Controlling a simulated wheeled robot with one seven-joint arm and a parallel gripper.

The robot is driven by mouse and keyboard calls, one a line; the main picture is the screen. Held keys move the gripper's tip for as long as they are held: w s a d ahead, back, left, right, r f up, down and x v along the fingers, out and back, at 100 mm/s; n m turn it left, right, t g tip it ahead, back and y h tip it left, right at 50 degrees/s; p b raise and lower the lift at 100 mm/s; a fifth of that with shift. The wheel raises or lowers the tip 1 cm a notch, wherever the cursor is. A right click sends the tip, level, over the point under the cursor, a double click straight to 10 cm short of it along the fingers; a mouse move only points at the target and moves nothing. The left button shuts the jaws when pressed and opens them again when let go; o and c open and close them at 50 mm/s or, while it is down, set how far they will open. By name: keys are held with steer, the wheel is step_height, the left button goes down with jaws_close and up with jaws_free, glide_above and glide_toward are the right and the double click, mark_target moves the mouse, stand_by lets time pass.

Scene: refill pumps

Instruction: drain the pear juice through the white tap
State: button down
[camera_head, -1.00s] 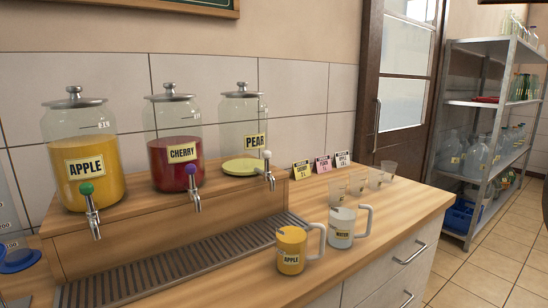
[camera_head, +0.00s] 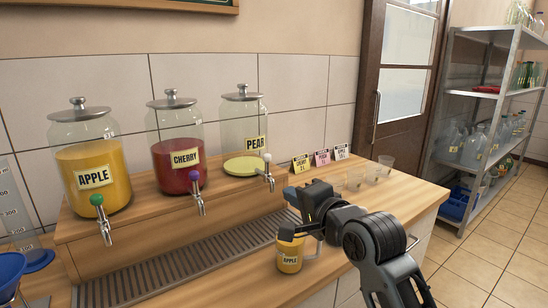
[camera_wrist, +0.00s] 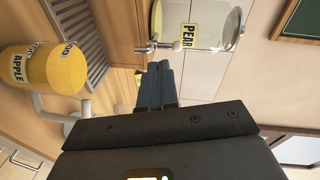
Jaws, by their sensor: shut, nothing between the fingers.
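The pear jar (camera_head: 240,125) is the rightmost of three glass jars on the wooden stand. A thin layer of yellow-green pear juice (camera_head: 245,166) lies at its bottom. Its tap has a white knob (camera_head: 267,157) and a metal spout (camera_head: 271,184) over the front of the stand. My gripper (camera_head: 290,193) is shut and empty, just right of this tap and apart from it. In the wrist view the shut fingers (camera_wrist: 160,72) point towards the pear jar (camera_wrist: 212,22) and its tap (camera_wrist: 155,47). No stream shows at the spout.
The apple jar (camera_head: 92,172) and cherry jar (camera_head: 178,150) stand to the left. A slatted drip tray (camera_head: 180,275) runs below the taps. A yellow apple mug (camera_head: 289,255) stands in front, partly behind my arm. Cards (camera_head: 322,157) and clear cups stand behind my gripper.

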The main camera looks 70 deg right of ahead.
steer(key=d+r, duration=0.1)
steer(key=d+r+m, duration=0.2)
steer(key=shift+s+d+r+h, duration=0.1)
steer(key=shift+s+r+h, duration=0.2)
steer(key=shift+h, duration=0.1)
steer(key=shift+f, duration=0.1)
steer(key=b, duration=0.8)
glide_toward(269, 158)
steer(key=x, duration=0.7)
steer(key=shift+f, duration=0.1)
